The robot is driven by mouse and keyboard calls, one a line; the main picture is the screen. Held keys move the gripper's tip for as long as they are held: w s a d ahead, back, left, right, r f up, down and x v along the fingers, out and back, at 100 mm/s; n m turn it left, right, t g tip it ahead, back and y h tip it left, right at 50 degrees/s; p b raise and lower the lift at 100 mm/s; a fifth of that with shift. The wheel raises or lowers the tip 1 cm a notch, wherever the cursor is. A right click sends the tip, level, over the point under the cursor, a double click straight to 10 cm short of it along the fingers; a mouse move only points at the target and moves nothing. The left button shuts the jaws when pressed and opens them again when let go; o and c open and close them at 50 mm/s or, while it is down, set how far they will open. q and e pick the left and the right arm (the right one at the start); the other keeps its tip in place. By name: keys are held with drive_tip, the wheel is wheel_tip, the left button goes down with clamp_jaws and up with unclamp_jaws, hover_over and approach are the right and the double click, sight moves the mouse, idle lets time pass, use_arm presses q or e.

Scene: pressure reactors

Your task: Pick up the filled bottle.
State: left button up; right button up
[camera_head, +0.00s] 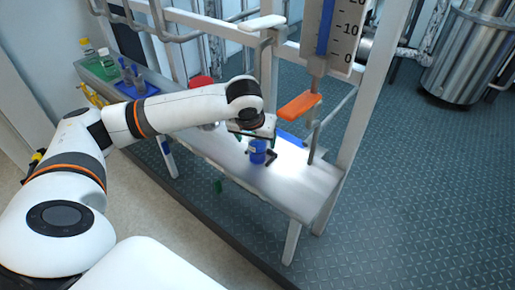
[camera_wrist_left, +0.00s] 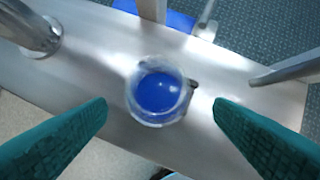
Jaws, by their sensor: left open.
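The filled bottle (camera_head: 258,151) stands on the metal bench under my left gripper (camera_head: 254,136). In the left wrist view the bottle (camera_wrist_left: 158,92) is seen from above as a clear round vessel with blue content. My left gripper (camera_wrist_left: 160,107) is open, with one teal finger on each side of the bottle in that view. Neither finger visibly touches it. The fingers' exact height beside the bottle is hard to tell. My right gripper is not in view.
The bench (camera_head: 311,186) has bare metal right of the bottle. A small dark part sits beside the bottle. An orange lever (camera_head: 299,107) and frame posts stand close behind. A blue tray (camera_head: 136,89) and green-filled bottles (camera_head: 106,62) are at the bench's far left.

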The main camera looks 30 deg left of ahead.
sight(257, 142)
use_arm(q)
drive_tip(key=b+x, duration=0.1)
drive_tip(key=x, duration=0.2)
drive_tip(key=shift+w+a+f, duration=0.1)
drive_tip(key=shift+w+a, duration=0.1)
drive_tip(key=shift+w, duration=0.1)
drive_tip(key=shift+w+f, duration=0.3)
drive_tip(key=shift+f, duration=0.15)
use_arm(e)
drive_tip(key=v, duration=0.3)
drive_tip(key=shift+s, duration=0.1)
use_arm(q)
drive_tip(key=shift+c, duration=0.4)
drive_tip(key=c, duration=1.2)
drive_tip(key=shift+r, duration=0.1)
